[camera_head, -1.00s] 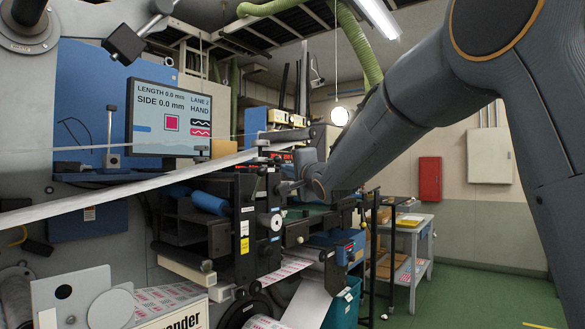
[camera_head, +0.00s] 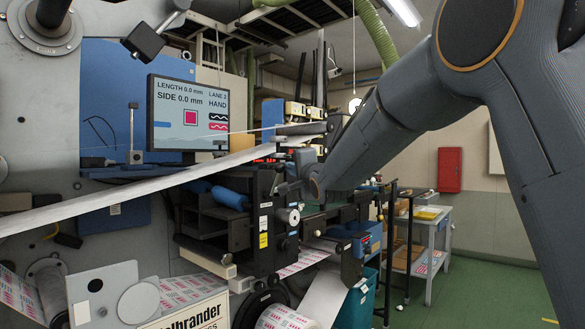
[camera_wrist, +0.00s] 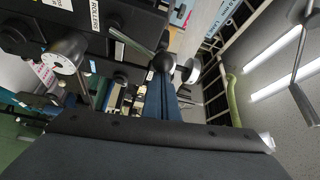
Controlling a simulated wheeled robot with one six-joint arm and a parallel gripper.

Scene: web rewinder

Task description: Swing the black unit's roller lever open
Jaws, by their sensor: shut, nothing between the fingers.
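The black unit (camera_head: 262,222) stands in the middle of the head view, with a white round dial and small labels on its face. In the wrist view its dark body (camera_wrist: 85,45) fills the upper left, with a label reading ROLLERS and the white dial (camera_wrist: 66,62). A dark arm with a black ball knob (camera_wrist: 162,62), apparently the roller lever, shows there just beyond my fingertips. My gripper (camera_wrist: 160,84) is shut and empty, close to the knob; I cannot tell whether they touch. In the head view my gripper (camera_head: 287,187) is at the unit's upper front, its fingers hard to make out.
A white web (camera_head: 130,185) runs slantwise above the unit. A monitor (camera_head: 188,118) stands behind it at left. Printed web and a teal bin (camera_head: 357,303) lie below.

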